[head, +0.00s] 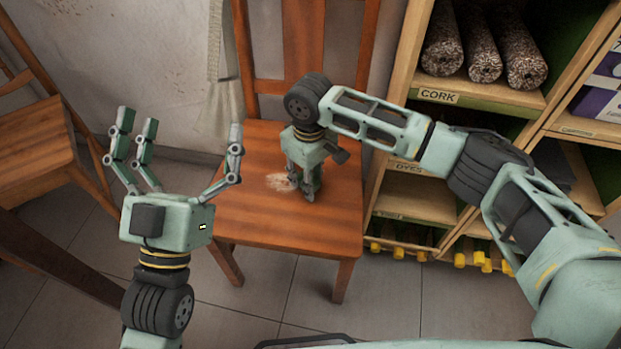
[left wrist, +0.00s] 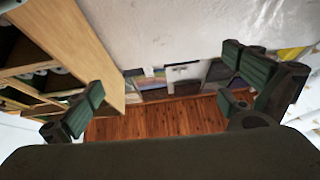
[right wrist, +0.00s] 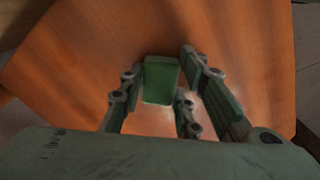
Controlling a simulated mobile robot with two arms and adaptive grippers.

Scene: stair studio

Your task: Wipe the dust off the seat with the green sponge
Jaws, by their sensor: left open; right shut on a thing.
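The wooden chair's seat (head: 270,225) is in the middle of the head view, with a pale dust patch (head: 280,182) on it. My right gripper (head: 308,192) is low over the seat, just right of the patch. In the right wrist view it is shut on the green sponge (right wrist: 160,79), a small block between its fingers. The sponge is hidden in the head view, and I cannot tell if it touches the seat. Part of the dust (right wrist: 180,108) shows beside the sponge and fingers. My left gripper (head: 182,140) is open and empty, left of the seat.
A shelf unit (head: 440,97) with rolls of cork (head: 482,50) stands close on the right of the chair. Another wooden chair (head: 35,150) is at the left. A pale cloth (head: 222,90) hangs by the chair back. Tiled floor (head: 260,300) shows in front.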

